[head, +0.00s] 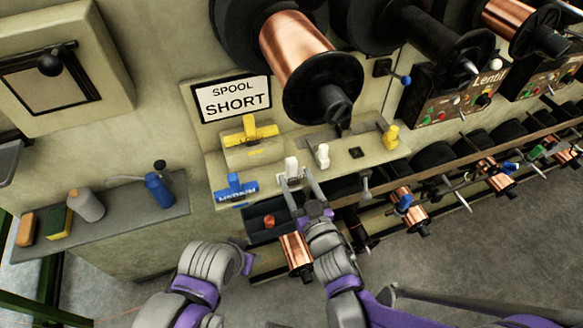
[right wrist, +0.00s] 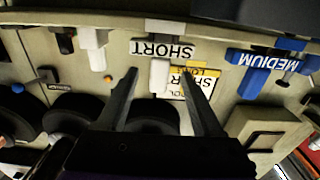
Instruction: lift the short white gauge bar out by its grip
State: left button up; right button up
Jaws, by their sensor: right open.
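The short white gauge bar shows its upright white grip (head: 291,166) on the ledge in the head view. In the right wrist view its SHORT label (right wrist: 164,50) appears upside down, with the white grip (right wrist: 159,76) below it. My right gripper (head: 296,176) is open, with one finger on each side of the grip. In the right wrist view the fingertips (right wrist: 157,72) stand apart from the grip, with gaps on both sides. My left arm shows at the lower left of the head view, but its gripper does not show.
A blue MEDIUM bar (head: 236,189) stands to the left and a yellow bar (head: 250,131) behind. A large copper spool (head: 296,52) hangs above.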

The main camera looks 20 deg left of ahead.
jog(key=shift+x, duration=1)
jog(key=shift+w+a+r, duration=0.2)
jog(key=shift+w, duration=0.15)
jog(key=x, duration=0.1)
jog(key=p+x, duration=0.1)
jog(key=x, duration=0.2)
jog(key=shift+w+a+r, duration=0.25)
jog(key=shift+r, duration=0.15)
jog(key=shift+s, duration=0.1)
jog(key=shift+c, duration=0.4)
jog(key=shift+d, duration=0.1)
grip_shut()
